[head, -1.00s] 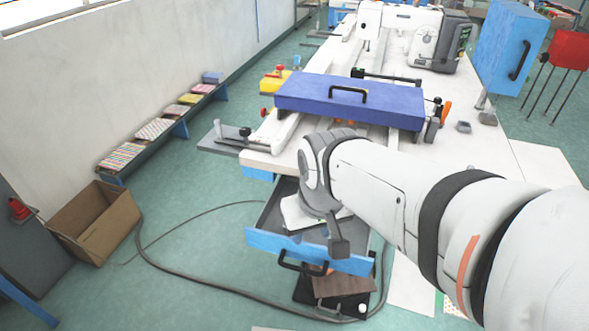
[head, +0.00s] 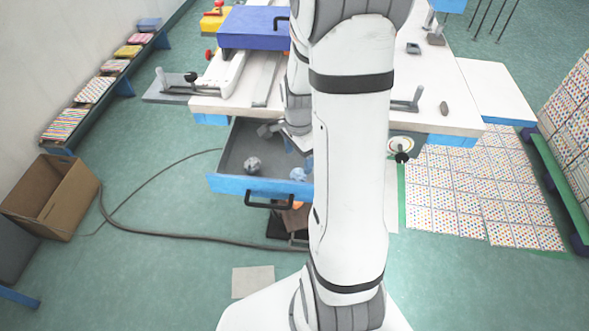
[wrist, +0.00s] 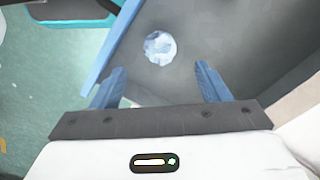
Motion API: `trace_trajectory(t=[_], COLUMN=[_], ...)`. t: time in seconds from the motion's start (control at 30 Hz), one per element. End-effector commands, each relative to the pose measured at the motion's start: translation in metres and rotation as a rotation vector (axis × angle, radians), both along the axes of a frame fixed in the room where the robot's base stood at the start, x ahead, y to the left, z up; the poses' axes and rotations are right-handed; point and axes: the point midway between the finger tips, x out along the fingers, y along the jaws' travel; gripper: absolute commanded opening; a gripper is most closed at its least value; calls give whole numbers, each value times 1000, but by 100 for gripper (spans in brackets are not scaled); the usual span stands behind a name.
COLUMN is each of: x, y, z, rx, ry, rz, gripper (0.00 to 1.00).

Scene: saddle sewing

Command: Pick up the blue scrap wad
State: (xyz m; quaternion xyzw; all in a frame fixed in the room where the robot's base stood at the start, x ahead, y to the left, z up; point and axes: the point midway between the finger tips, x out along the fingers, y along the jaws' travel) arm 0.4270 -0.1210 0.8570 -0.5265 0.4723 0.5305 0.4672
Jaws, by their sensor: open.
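The blue scrap wad (head: 298,174), a small crumpled pale blue and white ball, lies in the open drawer (head: 230,150) near its front, beside my forearm. In the wrist view the pale blue wad (wrist: 160,47) lies on the grey drawer floor beyond my fingertips, roughly centred between them. My gripper (wrist: 160,72) is open, with its two blue fingers apart and nothing between them. In the head view my arm hides most of the gripper, above the back part of the drawer.
A grey-white wad (head: 253,164) lies left of the blue one in the drawer. The blue drawer front (head: 225,184) borders the space. The white worktable (head: 470,110) stands behind. A cardboard box (head: 50,195) is on the floor at left.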

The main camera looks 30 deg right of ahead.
Motion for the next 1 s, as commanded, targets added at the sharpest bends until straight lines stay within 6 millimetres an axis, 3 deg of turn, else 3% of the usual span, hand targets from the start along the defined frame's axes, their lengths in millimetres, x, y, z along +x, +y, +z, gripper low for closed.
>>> trace_trajectory(t=[0.6, 0.87, 1.0], x=[-3, -2, -2], y=[2, 2, 2], z=[-73, -77, -76], rx=[1, 1, 1], ry=[4, 1, 1], rz=[-4, -3, -3], gripper=[69, 69, 60])
